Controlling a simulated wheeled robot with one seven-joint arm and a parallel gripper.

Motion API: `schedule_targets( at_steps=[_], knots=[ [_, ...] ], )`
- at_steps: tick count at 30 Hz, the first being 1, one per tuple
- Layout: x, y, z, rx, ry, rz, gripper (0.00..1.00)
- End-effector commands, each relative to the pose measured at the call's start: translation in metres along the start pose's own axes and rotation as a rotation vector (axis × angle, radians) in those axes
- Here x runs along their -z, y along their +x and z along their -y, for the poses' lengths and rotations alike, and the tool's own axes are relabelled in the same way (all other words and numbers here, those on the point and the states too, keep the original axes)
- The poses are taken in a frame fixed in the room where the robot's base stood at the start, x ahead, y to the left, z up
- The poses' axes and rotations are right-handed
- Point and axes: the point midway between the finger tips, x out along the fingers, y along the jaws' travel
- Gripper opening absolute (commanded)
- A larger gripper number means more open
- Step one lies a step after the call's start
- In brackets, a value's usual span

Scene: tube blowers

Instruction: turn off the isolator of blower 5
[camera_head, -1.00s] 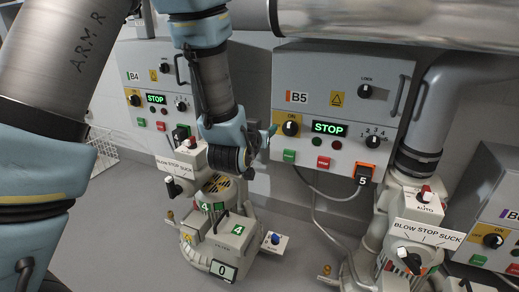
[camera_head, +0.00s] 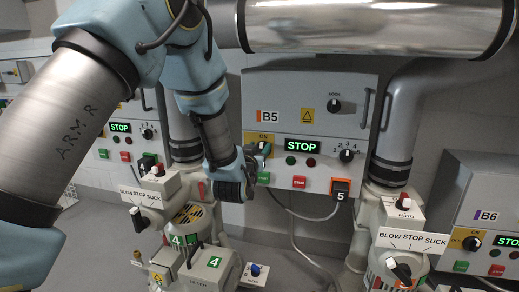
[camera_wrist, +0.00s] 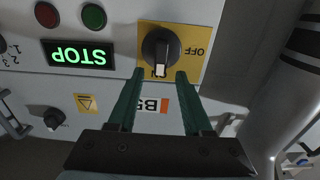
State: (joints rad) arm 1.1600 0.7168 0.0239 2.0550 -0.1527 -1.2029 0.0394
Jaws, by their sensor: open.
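The B5 control box (camera_head: 275,95) hangs on the wall with a green STOP display (camera_head: 303,146). Its isolator is a black knob (camera_wrist: 159,46) with a white pointer on a yellow plate (camera_wrist: 190,66). In the upside-down wrist view the pointer aims at ON, and OFF is to its right. My gripper (camera_wrist: 158,74) is open, its two green fingers pointing at the knob, one tip on each side of its pointer end. I cannot tell whether they touch it.
A large metal pipe (camera_head: 380,25) runs above the box, and a vertical duct (camera_head: 398,120) stands to its right. Blower machines stand below, with BLOW STOP SUCK switches (camera_head: 400,268). The B6 box (camera_head: 480,210) is at the right. A cable hangs under B5.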

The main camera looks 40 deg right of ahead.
Motion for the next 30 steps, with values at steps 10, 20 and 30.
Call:
schedule_targets(
  at_steps=[10, 20, 30],
  knots=[
    [0.0002, 0.013, 0.0001, 0.0, 0.0, 0.0, 0.5],
    [0.0002, 0.0126, 0.0, 0.0, 0.0, 0.0, 0.25],
    [0.0002, 0.0125, 0.0, 0.0, 0.0, 0.0, 0.0]
  ],
)
